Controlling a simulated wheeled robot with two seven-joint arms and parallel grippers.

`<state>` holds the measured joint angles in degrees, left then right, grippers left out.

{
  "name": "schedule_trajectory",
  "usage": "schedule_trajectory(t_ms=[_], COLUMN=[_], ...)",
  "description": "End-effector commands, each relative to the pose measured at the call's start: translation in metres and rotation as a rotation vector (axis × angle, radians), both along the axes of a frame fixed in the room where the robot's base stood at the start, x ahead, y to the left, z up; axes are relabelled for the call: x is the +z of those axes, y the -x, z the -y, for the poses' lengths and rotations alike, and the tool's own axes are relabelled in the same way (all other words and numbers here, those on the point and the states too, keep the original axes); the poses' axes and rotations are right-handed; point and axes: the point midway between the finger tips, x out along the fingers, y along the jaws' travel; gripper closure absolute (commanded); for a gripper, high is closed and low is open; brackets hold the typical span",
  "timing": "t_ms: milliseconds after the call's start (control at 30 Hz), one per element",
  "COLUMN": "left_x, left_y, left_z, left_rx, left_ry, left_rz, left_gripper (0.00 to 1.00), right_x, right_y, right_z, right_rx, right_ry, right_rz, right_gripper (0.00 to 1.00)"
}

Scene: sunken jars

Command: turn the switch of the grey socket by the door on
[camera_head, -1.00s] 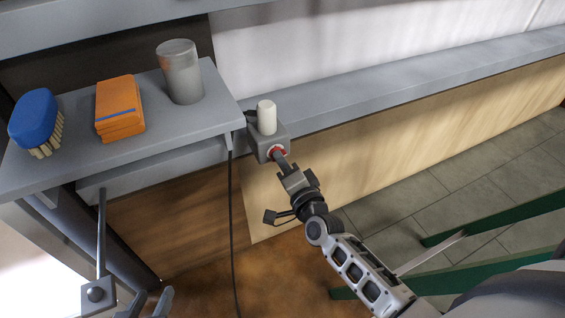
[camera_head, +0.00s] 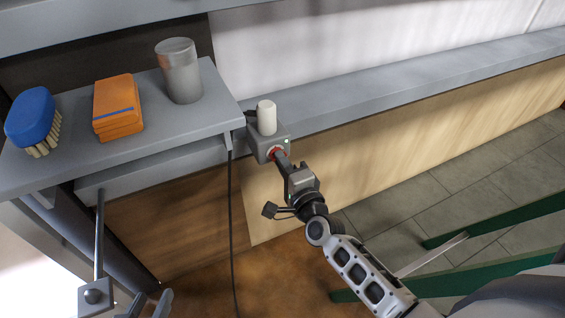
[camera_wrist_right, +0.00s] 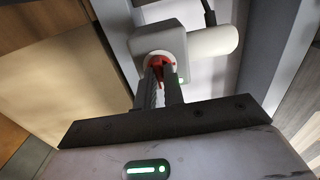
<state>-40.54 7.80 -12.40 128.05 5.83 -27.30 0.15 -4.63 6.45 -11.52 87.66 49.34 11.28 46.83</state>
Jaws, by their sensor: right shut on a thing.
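The grey socket (camera_head: 258,147) is fixed at the ledge's end by the shelf, with a white plug (camera_head: 266,118) in it. Its red switch (camera_wrist_right: 157,62) sits in a pale ring on the front, partly hidden by my fingers. A small green light (camera_head: 287,141) glows on the socket beside the switch; the light also shows in the right wrist view (camera_wrist_right: 181,80). My right gripper (camera_head: 282,160) is shut on the red switch. My left gripper (camera_head: 150,304) is at the bottom edge, partly cut off, its two fingers apart, far from the socket.
A grey shelf (camera_head: 190,128) left of the socket holds a blue brush (camera_head: 32,116), orange sponges (camera_head: 118,105) and a grey cup (camera_head: 180,70). A black cable (camera_head: 231,220) hangs below. Green bars (camera_head: 500,220) cross the lower right.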

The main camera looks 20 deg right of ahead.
Motion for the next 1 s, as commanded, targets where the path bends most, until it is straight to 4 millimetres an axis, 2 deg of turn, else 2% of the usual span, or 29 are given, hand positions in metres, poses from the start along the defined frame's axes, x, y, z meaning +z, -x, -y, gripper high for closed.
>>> schedule_trajectory(t_ms=[133,167,200,233,500,633,767,1000], left_x=[0.0,0.0,0.0,0.0,0.0,0.001,0.003,0.002], left_y=[0.0,0.0,0.0,0.0,0.0,0.001,0.001,0.001], left_z=[0.0,0.0,0.0,0.0,0.0,0.0,0.0,0.0], left_rx=[-0.001,-0.001,-0.001,-0.001,-0.001,-0.001,-0.001,-0.001], left_ry=[0.001,0.001,0.001,0.001,0.0,0.0,0.0,0.0], left_rz=[0.0,0.0,0.0,0.0,0.0,0.0,-0.001,-0.004], left_gripper=[0.64,0.64,0.64,0.64,0.64,0.64,0.64,0.64], right_x=[-0.001,-0.001,-0.001,-0.001,0.0,-0.001,-0.001,-0.002], right_y=[0.001,0.001,0.001,0.001,0.001,0.009,0.031,0.09], right_z=[0.0,0.0,0.0,0.0,0.0,0.001,0.002,0.005], right_rx=[0.001,0.001,0.001,0.001,0.0,0.0,0.002,0.002], right_ry=[-0.001,-0.001,-0.001,-0.001,0.0,0.001,0.002,0.002], right_rz=[-0.002,-0.002,-0.002,-0.002,-0.001,-0.003,-0.005,-0.006], right_gripper=[1.0,0.85,0.73,0.68,0.68,0.68,0.68,0.68])
